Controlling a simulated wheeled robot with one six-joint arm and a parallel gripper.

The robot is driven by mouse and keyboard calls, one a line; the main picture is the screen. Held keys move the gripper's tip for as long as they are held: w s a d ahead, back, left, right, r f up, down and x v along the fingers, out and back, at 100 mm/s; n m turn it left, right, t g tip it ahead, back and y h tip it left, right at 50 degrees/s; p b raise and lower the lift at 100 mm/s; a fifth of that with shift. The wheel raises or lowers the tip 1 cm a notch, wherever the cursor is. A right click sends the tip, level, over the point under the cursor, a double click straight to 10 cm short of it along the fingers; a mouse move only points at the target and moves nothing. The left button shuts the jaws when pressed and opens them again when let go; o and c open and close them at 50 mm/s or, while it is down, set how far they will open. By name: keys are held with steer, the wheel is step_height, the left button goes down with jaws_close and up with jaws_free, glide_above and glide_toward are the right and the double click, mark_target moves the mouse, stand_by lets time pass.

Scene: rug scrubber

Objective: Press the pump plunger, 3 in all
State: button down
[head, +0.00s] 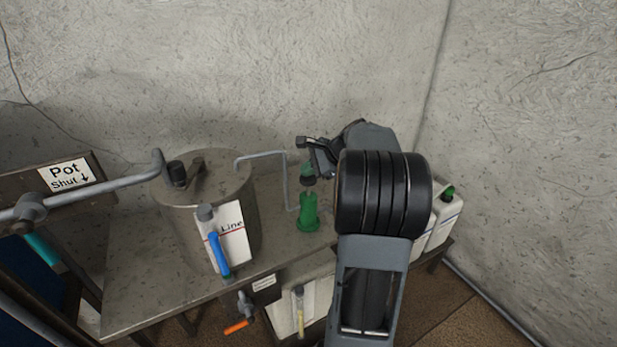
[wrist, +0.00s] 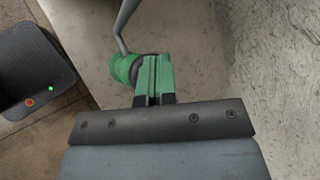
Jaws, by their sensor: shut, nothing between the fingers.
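The pump (head: 307,214) is a green upright body with a dark top, standing on the grey bench right of the metal pot. In the wrist view the pump (wrist: 122,68) shows as a green round part with a dark middle, left of and partly behind my fingers. My gripper (head: 308,170) points down right above the pump's top; its green fingers (wrist: 154,60) are side by side, shut and empty. The plunger is mostly hidden by the fingers, and I cannot tell whether they touch it.
A thin bent grey pipe (head: 265,155) runs between pot and pump. The lidded metal pot (head: 170,215) stands left, with a "Line" card (head: 232,240) and blue-handled valve (head: 218,255) in front. White jugs (head: 447,215) stand right. A wall is close behind.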

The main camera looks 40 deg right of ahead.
mark_target(309, 179)
steer(key=shift+f+b, duration=1.05)
steer(key=shift+f, duration=0.55)
stand_by(0.9)
steer(key=shift+r, duration=0.2)
steer(key=shift+r+p, duration=2)
steer(key=shift+r, duration=0.2)
steer(key=shift+r, duration=0.1)
step_height(309, 179, up, 5)
steer(key=p, duration=0.4)
stand_by(1.7)
steer(key=shift+r+b, duration=0.65)
steer(key=shift+r, duration=1.15)
